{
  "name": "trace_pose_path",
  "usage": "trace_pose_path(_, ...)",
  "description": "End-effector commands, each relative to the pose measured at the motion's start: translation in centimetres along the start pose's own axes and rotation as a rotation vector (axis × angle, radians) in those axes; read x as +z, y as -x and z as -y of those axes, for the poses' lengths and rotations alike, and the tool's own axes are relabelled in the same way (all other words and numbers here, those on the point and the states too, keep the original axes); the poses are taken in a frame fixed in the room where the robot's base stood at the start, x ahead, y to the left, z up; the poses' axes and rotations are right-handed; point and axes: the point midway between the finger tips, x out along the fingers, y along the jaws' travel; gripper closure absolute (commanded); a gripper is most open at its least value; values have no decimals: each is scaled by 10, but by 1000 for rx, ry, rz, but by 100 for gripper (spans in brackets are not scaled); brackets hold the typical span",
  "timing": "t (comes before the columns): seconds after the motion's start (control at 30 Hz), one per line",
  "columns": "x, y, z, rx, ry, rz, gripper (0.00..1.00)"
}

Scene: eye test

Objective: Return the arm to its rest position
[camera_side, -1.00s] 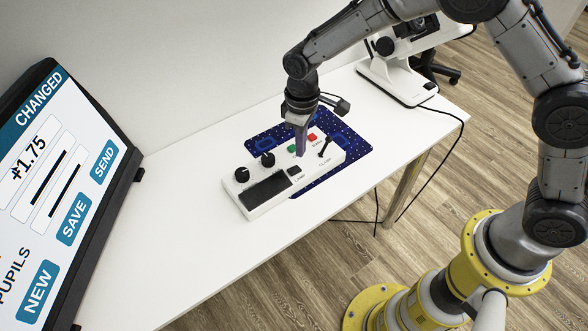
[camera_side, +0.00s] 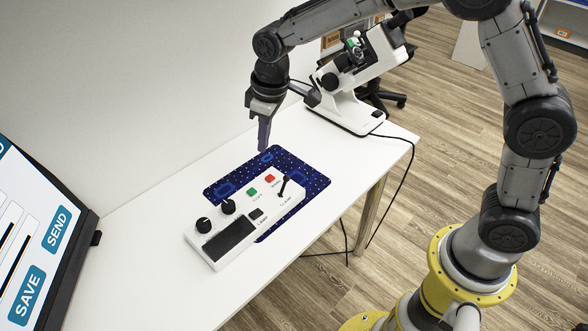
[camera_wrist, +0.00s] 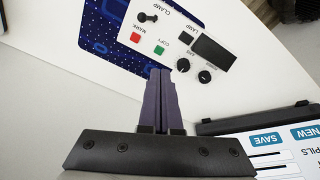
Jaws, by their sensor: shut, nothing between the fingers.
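My gripper (camera_side: 263,136) is shut and empty. In the side view its fingers point down, above the back part of the blue mat and apart from the control box. In the wrist view the two dark fingers (camera_wrist: 160,84) lie together with nothing between them. The white control box (camera_side: 267,224) has two black knobs, a green button (camera_side: 252,192), a red button (camera_side: 269,178), a lever (camera_side: 287,184) and a dark display. It also shows in the wrist view (camera_wrist: 222,82), beyond the fingertips. The arm is raised and bent.
The box lies on a dark blue patterned mat (camera_side: 316,182). A white eye-test instrument (camera_side: 352,110) stands at the table's back right, close to my wrist. A large screen (camera_side: 30,245) stands at the left. The white table (camera_side: 150,240) is clear between screen and box.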

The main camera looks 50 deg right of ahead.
Motion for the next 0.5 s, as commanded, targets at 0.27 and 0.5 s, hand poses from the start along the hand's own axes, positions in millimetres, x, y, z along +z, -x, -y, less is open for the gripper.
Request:
trace_pose_path(0.27,70,130,-32,64,-133,-197,100)
trace_pose_path(0.5,163,186,-30,113,-252,-316,100)
